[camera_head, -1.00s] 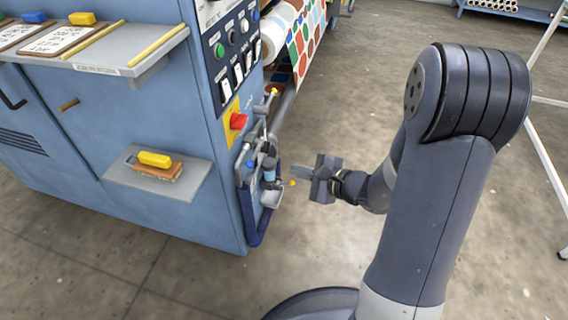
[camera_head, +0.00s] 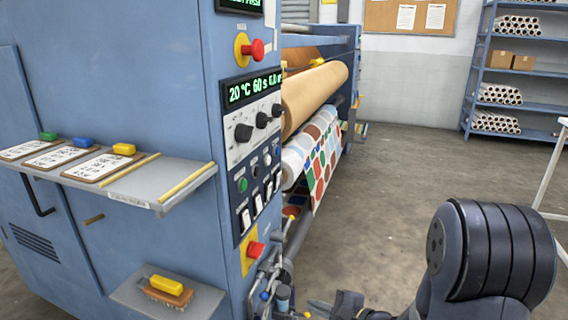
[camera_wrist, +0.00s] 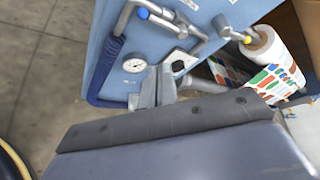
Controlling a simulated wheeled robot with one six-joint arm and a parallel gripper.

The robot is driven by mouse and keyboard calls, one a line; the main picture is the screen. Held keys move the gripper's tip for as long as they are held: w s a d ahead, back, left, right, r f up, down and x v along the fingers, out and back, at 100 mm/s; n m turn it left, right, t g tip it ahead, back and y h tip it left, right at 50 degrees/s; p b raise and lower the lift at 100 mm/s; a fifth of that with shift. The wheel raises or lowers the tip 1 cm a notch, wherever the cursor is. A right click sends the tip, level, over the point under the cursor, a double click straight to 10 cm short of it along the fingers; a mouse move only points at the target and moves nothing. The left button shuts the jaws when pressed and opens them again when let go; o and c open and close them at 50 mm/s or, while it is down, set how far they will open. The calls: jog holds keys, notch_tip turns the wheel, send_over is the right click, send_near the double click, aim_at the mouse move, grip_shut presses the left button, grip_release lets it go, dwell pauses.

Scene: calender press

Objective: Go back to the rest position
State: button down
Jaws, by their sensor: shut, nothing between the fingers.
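My gripper (camera_head: 322,306) shows at the bottom edge of the head view, partly cut off, just right of the pipe fittings on the blue press (camera_head: 120,90). In the wrist view my gripper (camera_wrist: 157,88) has its fingers together with nothing between them. They are in front of the press's lower side, near a round gauge (camera_wrist: 135,65) and a dark blue hose (camera_wrist: 104,70). I cannot tell the exact gap to these parts.
A shelf (camera_head: 140,190) with cards and a lower shelf (camera_head: 200,303) with a yellow-handled brush (camera_head: 168,290) stick out from the press. A printed roll (camera_head: 318,150) hangs behind the control panel. Open floor (camera_head: 400,180) lies to the right.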

aim_at(268, 289)
jog(key=w+a, duration=0.1)
jog(key=a, duration=0.2)
jog(key=w+a, duration=0.1)
jog(key=a, duration=0.2)
jog(key=w+a+p, duration=0.1)
jog(key=a, duration=0.1)
jog(key=shift+w+a+r, duration=0.1)
jog(key=shift+w+a, duration=0.1)
jog(key=shift+a, duration=0.2)
jog(key=shift+f, duration=0.4)
